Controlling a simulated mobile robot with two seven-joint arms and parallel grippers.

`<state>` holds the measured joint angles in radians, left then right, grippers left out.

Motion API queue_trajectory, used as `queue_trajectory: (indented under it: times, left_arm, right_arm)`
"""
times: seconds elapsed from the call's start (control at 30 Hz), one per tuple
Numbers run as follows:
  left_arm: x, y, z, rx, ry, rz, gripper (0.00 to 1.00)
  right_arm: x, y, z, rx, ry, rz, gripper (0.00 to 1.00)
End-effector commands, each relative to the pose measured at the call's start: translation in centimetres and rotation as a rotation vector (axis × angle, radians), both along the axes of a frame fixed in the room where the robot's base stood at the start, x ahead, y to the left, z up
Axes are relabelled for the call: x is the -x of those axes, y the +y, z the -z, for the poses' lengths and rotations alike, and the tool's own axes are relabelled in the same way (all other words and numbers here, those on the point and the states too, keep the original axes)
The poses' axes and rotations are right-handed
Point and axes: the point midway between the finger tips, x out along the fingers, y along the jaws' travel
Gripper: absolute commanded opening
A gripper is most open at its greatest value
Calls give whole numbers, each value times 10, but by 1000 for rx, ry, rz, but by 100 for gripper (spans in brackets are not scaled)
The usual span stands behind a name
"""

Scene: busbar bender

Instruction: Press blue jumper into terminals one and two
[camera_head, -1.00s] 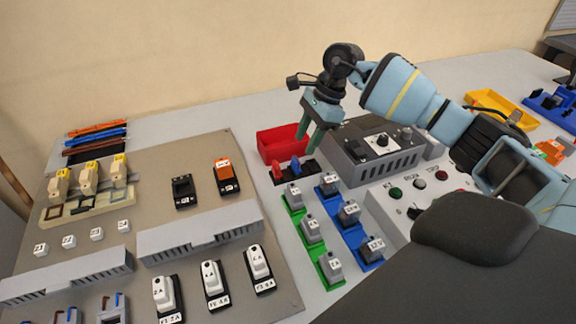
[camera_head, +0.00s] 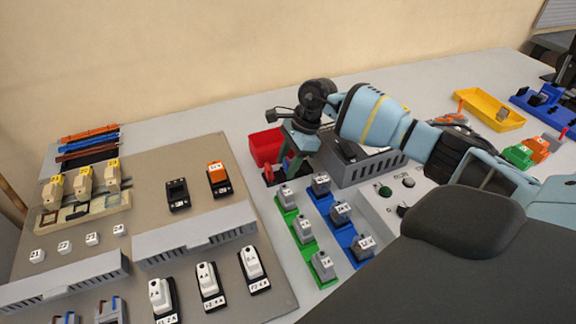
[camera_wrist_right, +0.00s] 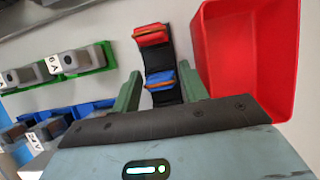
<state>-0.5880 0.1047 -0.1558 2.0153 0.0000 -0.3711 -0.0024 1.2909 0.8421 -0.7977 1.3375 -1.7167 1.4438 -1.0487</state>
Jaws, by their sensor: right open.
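The blue jumper (camera_wrist_right: 161,78) sits in a black holder (camera_wrist_right: 170,60) beside a red jumper (camera_wrist_right: 150,35) in the right wrist view. My right gripper (camera_wrist_right: 161,76) is open, with one green finger on each side of the blue jumper; I cannot tell whether they touch it. In the head view my right gripper (camera_head: 290,168) points down at the holder and mostly hides the blue jumper. Cream terminal blocks with yellow tops (camera_head: 83,181) stand in a row on the panel at the left; their numbers are too small to read. My left gripper is not in view.
A red bin (camera_head: 266,144) stands right behind the holder and close to my right gripper. Grey blocks on green and blue bases (camera_head: 304,230) stand in front. A grey control box (camera_head: 365,165) is to the right. The panel (camera_head: 225,240) carries ducts and breakers.

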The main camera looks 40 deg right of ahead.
Motion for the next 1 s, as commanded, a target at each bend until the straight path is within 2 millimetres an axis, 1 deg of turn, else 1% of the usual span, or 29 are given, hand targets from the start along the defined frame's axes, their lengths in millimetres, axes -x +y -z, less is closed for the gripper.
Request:
queue_trajectory:
  times: [0.2, 0.23, 0.4, 0.47, 0.5, 0.67, 0.77, 0.87, 1.0]
  left_arm:
    - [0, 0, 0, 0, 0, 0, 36]
    - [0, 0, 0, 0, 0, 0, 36]
    - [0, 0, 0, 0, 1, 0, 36]
    - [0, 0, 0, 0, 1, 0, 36]
    - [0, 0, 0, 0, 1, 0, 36]
    - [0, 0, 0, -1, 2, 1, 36]
    - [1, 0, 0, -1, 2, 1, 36]
    - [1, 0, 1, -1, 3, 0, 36]
    - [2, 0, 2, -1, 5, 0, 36]
  right_arm:
    - [0, 1, 3, 1, -1, 0, 44]
    - [0, 1, 3, 1, -1, 0, 42]
    - [0, 1, 2, 1, -1, 0, 20]
    - [0, 1, 2, 1, -1, 0, 12]
    - [0, 1, 2, 0, -1, 0, 10]
    - [0, 1, 2, 0, -1, 0, 10]
    - [-1, 0, -2, 0, -2, 1, 10]
    - [-1, 0, -12, 1, -3, 1, 10]
    - [-1, 0, -37, 1, -5, 0, 10]
